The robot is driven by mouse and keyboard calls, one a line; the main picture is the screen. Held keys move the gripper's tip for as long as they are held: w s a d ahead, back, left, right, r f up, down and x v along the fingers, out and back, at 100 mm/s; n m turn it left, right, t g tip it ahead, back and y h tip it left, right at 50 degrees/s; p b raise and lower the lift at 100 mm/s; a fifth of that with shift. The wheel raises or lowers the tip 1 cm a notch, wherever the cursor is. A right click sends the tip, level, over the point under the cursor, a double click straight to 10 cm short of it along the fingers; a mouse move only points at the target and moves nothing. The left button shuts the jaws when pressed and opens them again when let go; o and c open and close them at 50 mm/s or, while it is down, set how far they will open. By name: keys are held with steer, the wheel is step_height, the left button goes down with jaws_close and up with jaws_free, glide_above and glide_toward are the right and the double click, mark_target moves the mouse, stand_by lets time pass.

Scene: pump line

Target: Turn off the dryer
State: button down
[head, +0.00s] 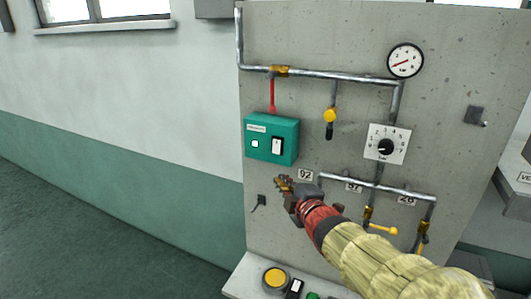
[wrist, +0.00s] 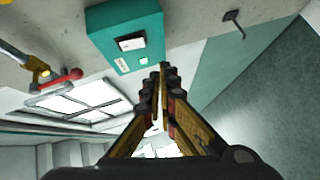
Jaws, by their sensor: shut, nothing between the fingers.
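A teal box (head: 265,125) is mounted on the upper left of the grey panel. It carries a label too small to read, a small white square (head: 255,144) and a white rocker switch (head: 278,146) in a dark frame. I cannot tell from the label whether this is the dryer. In the wrist view the box (wrist: 112,22) appears upside down, with its switch (wrist: 131,43) left of my fingertips. My gripper (head: 281,181) is shut and empty, just below the box in the head view. It also shows in the wrist view (wrist: 163,68). Contact with the box is not visible.
Near the box are a red-handled valve (head: 272,96), a yellow-and-black valve (head: 330,118), a dial knob (head: 386,147) and a gauge (head: 405,61). A small black lever (head: 258,202) sits lower left. A yellow button (head: 275,278) is on the ledge. Floor left is clear.

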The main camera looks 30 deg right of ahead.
steer(key=shift+a+r+n+t+y, duration=0.2)
steer(key=shift+a+r+n, duration=0.15)
steer(key=shift+r+n, duration=0.2)
steer(key=shift+a+r+n+t+y, duration=0.2)
steer(key=shift+a+r+n, duration=0.1)
steer(key=shift+r+n, duration=0.25)
steer(key=p, duration=0.2)
glide_toward(277, 146)
steer(key=w+a+f, duration=0.2)
steer(key=w+a, duration=0.3)
steer(key=shift+w+d+f+p, duration=0.25)
steer(key=shift+w+d+p, duration=0.3)
steer(key=shift+d, duration=0.2)
steer(key=shift+w+d+f+p, duration=0.2)
steer(key=shift+w+d+p, duration=0.25)
steer(key=shift+w+d, duration=0.25)
steer(key=shift+s+d+f+b, duration=0.1)
steer(key=shift+f+b, duration=0.05)
steer(key=shift+b, duration=0.25)
